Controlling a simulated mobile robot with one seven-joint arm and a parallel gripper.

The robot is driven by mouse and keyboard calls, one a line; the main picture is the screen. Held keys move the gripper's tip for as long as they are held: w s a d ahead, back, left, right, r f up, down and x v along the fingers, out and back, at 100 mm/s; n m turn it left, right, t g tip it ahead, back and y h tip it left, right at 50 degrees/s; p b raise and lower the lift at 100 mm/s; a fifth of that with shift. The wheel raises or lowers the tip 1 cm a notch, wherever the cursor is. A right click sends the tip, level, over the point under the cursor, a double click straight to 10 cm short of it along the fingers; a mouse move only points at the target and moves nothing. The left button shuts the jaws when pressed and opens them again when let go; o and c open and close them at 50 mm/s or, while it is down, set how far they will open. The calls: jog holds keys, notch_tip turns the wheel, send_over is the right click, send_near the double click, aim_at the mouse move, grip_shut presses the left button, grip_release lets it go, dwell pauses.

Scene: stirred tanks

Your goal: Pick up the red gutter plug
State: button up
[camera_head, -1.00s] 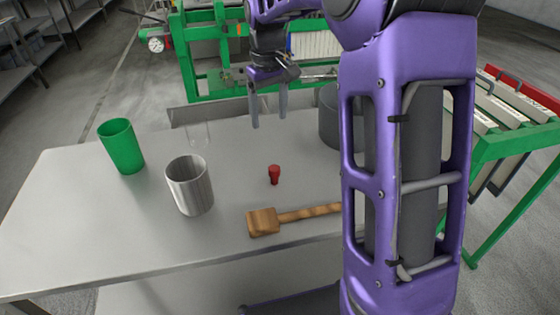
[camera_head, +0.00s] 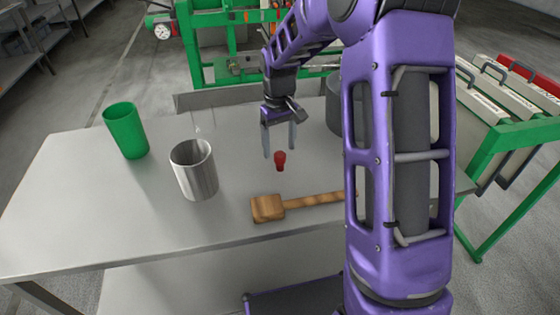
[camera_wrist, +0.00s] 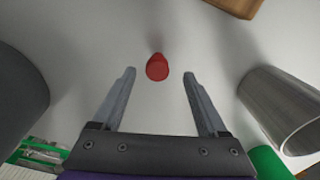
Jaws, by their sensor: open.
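The red gutter plug (camera_head: 280,160) is a small tapered piece standing on the grey table, between the metal cup and the dark pot. In the wrist view the plug (camera_wrist: 157,67) lies just ahead of the fingertips, in line with the gap between them. My gripper (camera_head: 279,154) is open and empty, pointing down right above and behind the plug. In the wrist view its two fingers (camera_wrist: 159,75) are spread wide with nothing between them. I cannot tell the exact height of the fingertips above the table.
A wooden mallet (camera_head: 268,208) lies in front of the plug. A metal cup (camera_head: 195,172) and a green cup (camera_head: 126,131) stand to the left, with a clear glass (camera_head: 204,122) behind. A dark pot (camera_head: 333,108) stands at right. The table's left part (camera_head: 75,190) is clear.

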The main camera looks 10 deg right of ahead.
aim_at(280, 154)
jog(key=f, duration=0.4)
jog(key=shift+w+d+f, duration=0.15)
jog(key=shift+w+f, duration=0.05)
jog(key=shift+f, duration=0.15)
grip_shut()
